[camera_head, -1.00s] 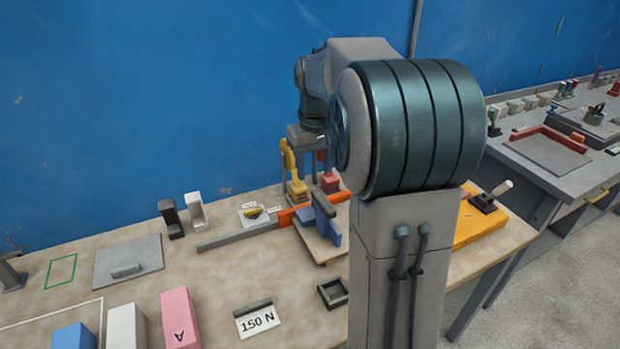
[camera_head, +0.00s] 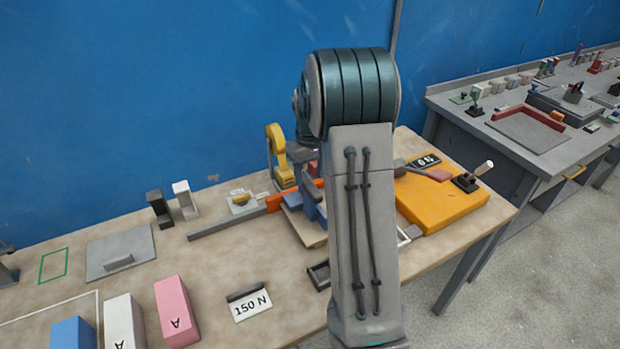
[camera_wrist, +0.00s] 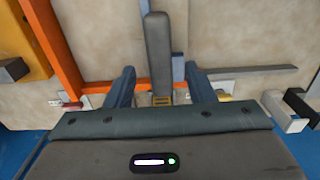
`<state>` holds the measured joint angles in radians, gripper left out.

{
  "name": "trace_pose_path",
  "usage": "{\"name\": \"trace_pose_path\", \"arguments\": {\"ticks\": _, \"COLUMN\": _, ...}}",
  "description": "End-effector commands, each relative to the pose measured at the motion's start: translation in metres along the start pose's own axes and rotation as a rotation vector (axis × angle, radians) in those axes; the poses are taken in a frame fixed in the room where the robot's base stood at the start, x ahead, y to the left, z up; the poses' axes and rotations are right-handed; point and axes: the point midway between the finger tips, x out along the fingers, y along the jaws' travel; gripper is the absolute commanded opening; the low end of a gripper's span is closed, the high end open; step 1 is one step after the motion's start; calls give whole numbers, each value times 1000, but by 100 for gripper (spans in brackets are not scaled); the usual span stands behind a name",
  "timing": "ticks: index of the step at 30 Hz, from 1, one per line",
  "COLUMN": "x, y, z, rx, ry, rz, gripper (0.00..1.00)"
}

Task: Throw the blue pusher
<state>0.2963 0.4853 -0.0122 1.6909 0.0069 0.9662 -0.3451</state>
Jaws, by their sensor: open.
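The blue pusher (camera_head: 312,209) stands on the bench beside the orange bar, partly hidden by my arm in the head view. My gripper (camera_wrist: 159,68) shows in the wrist view with its two blue-grey fingers apart. A long grey bar (camera_wrist: 157,45) lies in line with the gap between them; I cannot tell whether it is the pusher's handle or how far below the fingers it is. No grip on it shows. In the head view my arm hides most of the gripper, near the yellow clamp (camera_head: 282,165).
The orange bar (camera_wrist: 58,50) and the grey rail (camera_wrist: 245,70) run close to the gripper. A black block (camera_head: 159,208) and a white block (camera_head: 186,203) stand to the left. A yellow-orange panel (camera_head: 440,208) lies right of my arm.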

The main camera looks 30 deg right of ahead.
Motion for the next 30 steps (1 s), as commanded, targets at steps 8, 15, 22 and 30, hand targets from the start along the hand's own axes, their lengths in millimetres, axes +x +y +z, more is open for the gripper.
{"name": "trace_pose_path", "arguments": {"ticks": 8, "x": 26, "y": 0, "z": 0, "rx": 0, "ry": 0, "rz": 0, "gripper": 49}}
{"name": "trace_pose_path", "arguments": {"ticks": 15, "x": 29, "y": 0, "z": 0, "rx": 0, "ry": 1, "rz": 0, "gripper": 49}}
{"name": "trace_pose_path", "arguments": {"ticks": 22, "x": 28, "y": 0, "z": 0, "rx": 0, "ry": 1, "rz": 0, "gripper": 2}}
{"name": "trace_pose_path", "arguments": {"ticks": 30, "x": 28, "y": -1, "z": 2, "rx": 12, "ry": 2, "rz": 0, "gripper": 0}}
